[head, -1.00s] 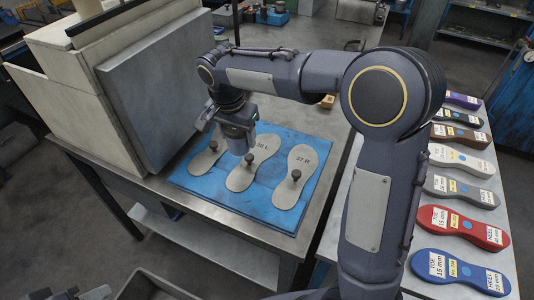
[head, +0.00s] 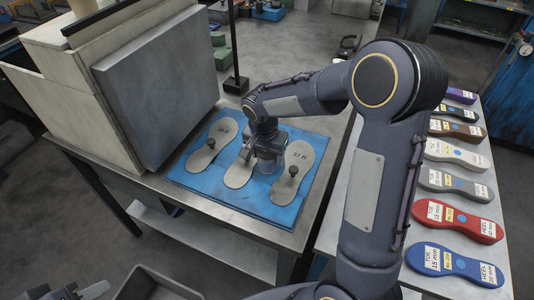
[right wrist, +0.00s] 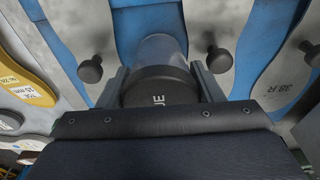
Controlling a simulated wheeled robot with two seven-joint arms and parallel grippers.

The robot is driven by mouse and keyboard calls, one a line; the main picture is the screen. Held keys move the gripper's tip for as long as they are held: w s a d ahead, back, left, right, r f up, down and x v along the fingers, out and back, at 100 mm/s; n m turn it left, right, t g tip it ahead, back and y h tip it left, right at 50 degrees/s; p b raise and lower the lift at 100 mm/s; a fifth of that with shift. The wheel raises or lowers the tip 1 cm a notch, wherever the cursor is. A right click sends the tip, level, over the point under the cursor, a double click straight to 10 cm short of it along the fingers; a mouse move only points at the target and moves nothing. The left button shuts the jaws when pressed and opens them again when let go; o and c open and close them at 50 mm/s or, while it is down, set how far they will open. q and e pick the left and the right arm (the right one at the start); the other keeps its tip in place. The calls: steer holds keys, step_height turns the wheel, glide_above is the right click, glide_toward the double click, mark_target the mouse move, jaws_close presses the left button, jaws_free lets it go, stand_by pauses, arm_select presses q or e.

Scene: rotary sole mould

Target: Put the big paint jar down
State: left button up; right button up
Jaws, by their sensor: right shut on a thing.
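My right gripper (head: 266,150) is over the blue board, shut on the big paint jar (head: 268,166). In the right wrist view the jar (right wrist: 158,88) has a black lid with pale letters, partly hidden, and a clear, bluish body; a finger stands on each side of it. The jar is over the gap between the middle and right grey soles. I cannot tell whether its base touches the board. Part of what looks like my left gripper (head: 68,292) shows at the bottom left edge; its jaws are not clear.
Three grey soles with black knobs lie on the blue board (head: 213,188), the right sole (head: 298,165) close beside the jar. A tall grey block (head: 150,85) stands left of the board. Coloured labelled soles line the bench (head: 335,215) at right.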

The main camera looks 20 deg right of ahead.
steer(key=o, duration=0.7)
steer(key=shift+f, duration=0.1)
steer(key=shift+o, duration=0.6)
